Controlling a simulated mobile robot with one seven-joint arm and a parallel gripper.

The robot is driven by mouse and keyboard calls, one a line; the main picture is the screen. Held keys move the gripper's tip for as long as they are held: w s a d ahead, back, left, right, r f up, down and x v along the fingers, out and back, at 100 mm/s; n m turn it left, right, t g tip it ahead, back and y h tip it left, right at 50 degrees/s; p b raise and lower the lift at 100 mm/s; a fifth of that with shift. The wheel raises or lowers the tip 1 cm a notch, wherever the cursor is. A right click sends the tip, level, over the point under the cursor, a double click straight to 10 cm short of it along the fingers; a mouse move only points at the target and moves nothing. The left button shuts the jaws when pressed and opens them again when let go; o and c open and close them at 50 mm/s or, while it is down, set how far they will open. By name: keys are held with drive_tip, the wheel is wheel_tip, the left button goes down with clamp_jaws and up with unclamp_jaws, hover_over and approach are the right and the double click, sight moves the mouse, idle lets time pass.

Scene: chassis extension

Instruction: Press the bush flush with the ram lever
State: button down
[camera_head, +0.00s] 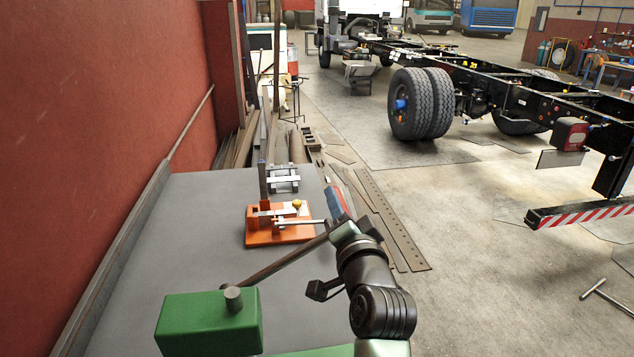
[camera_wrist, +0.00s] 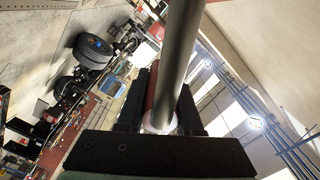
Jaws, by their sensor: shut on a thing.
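A green press body (camera_head: 205,325) stands at the near edge of the grey bench. A short grey round post (camera_head: 233,298) rises from its top. A long dark lever bar (camera_head: 285,263) slants from beside it up and right to my gripper (camera_head: 335,233). In the wrist view the lever (camera_wrist: 180,60) shows as a thick grey rod running between the dark fingers of my gripper (camera_wrist: 160,105), which is shut on it. A pale pinkish end (camera_wrist: 158,124) shows at the rod's base. I cannot make out the bush; the ram's working end is hidden too.
On the grey bench (camera_head: 185,220) stand an orange fixture (camera_head: 262,237) with a yellow knob and, behind it, a silver clamp-like piece (camera_head: 284,180). A red wall (camera_head: 90,120) borders the left. Metal stock lies beyond the bench; open floor (camera_head: 480,265) lies right.

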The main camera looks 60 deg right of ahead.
wheel_tip(320, 180, down, 16)
drive_tip(key=s+d+m+b, duration=0.2)
drive_tip(key=m+b, duration=0.5)
drive_tip(key=m, duration=0.1)
drive_tip(key=shift+s+f+b, duration=0.15)
drive_tip(key=shift+s+b, duration=0.15)
drive_tip(key=shift+b, duration=0.1)
drive_tip(key=shift+f, duration=0.2)
drive_tip(key=c, duration=0.6)
unclamp_jaws()
drive_tip(key=shift+r, duration=0.15)
drive_tip(key=shift+r, duration=0.1)
